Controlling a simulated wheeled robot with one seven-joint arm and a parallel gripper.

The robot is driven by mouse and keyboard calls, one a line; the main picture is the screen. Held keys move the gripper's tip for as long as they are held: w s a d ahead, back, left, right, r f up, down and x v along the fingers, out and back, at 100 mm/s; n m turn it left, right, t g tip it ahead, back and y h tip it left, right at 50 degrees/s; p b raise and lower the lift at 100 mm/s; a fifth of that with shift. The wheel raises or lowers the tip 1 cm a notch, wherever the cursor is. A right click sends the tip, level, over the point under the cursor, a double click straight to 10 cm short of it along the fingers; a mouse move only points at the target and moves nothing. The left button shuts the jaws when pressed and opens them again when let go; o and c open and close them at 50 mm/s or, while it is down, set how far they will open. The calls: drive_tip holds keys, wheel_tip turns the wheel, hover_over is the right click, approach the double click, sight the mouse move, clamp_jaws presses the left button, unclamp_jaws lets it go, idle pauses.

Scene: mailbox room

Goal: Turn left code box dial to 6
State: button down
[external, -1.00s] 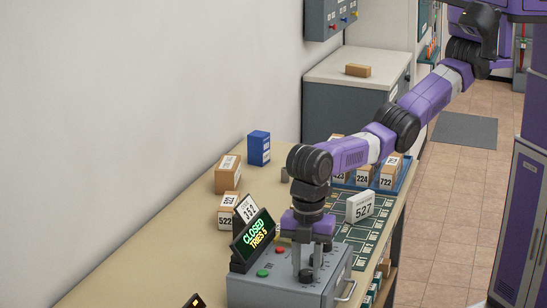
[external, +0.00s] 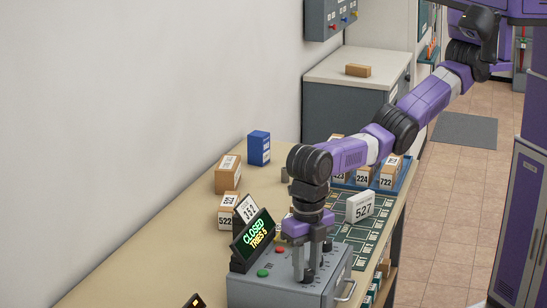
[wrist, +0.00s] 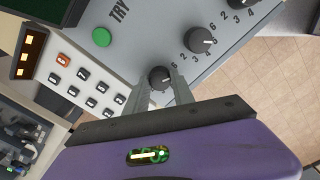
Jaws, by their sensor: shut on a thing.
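The grey code box (external: 272,291) stands at the near end of the table, with several black dials on its top. My gripper (external: 309,275) points down onto it and is shut on one dial. In the wrist view my gripper (wrist: 161,90) has a finger on each side of this round black dial (wrist: 160,77), which has a white pointer mark. Two other dials, a middle one (wrist: 201,40) and one at the top edge (wrist: 238,3), stand clear of the fingers. Small digits ring the dials; the held dial's setting is too small to read surely.
A display (external: 254,238) on the box reads CLOSED and TRIES 5. A green button (wrist: 102,37) marked TRY is beside the dials. A keypad (wrist: 82,82) lies left.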

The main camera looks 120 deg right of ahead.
sight(307, 271)
drive_tip(key=shift+n, duration=0.9)
drive_tip(key=c, duration=1.1)
unclamp_jaws()
drive_tip(key=shift+r+b, duration=0.65)
drive_tip(key=shift+r, duration=3.3)
